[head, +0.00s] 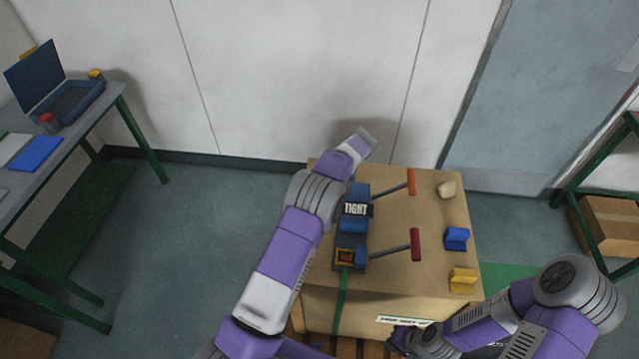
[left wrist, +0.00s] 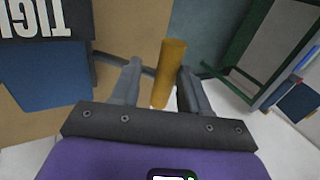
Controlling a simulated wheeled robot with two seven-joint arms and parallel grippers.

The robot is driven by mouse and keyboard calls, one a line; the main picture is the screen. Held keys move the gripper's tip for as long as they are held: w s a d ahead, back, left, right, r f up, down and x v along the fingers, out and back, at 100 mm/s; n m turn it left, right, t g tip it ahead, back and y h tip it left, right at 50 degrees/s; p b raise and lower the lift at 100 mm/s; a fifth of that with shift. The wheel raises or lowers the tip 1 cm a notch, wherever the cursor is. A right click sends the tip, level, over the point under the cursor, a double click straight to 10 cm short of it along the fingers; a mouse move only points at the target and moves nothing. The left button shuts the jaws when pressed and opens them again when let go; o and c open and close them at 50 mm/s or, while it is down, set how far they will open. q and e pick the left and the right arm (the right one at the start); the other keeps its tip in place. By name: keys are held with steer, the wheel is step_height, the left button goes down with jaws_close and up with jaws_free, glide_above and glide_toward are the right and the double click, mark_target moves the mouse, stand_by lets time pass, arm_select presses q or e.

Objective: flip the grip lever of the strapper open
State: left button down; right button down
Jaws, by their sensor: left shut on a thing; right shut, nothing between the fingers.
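The strapper (head: 351,225) is a blue and dark tool with a "TIGHT" label, lying on top of a cardboard box (head: 320,283). Part of it also shows at the upper left of the left wrist view (left wrist: 40,75). An orange-yellow lever handle (left wrist: 170,72) stands between the fingers of my left gripper (left wrist: 158,82), which is shut on it. My left arm hides this handle and the gripper's fingers in the head view. My right gripper (head: 397,340) is low by the box's front face, shut and empty, partly hidden by its own arm.
An orange-handled lever (head: 411,182) and a red-handled lever (head: 415,245) reach right from the strapper. A pale lump (head: 447,189), a blue block (head: 457,239) and a yellow block (head: 463,280) lie at the box's right. A green strap (head: 342,300) hangs down the front.

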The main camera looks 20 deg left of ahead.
arm_select(q)
steer(key=shift+d+f, duration=0.2)
steer(key=shift+d, duration=0.3)
steer(key=shift+d+f, duration=0.15)
steer(key=shift+d, duration=0.3)
steer(key=c, duration=0.9)
jaws_free()
steer(key=shift+c, duration=0.2)
steer(key=o, duration=0.5)
steer(key=shift+w+d, duration=0.15)
steer(key=shift+o, duration=1)
steer(key=shift+a, duration=0.25)
steer(key=shift+a+r, duration=0.1)
steer(key=shift+r, duration=0.05)
steer(key=s+p+v, duration=0.1)
steer(key=v, duration=0.6)
steer(key=shift+w+r, duration=0.25)
steer(key=shift+w, duration=0.25)
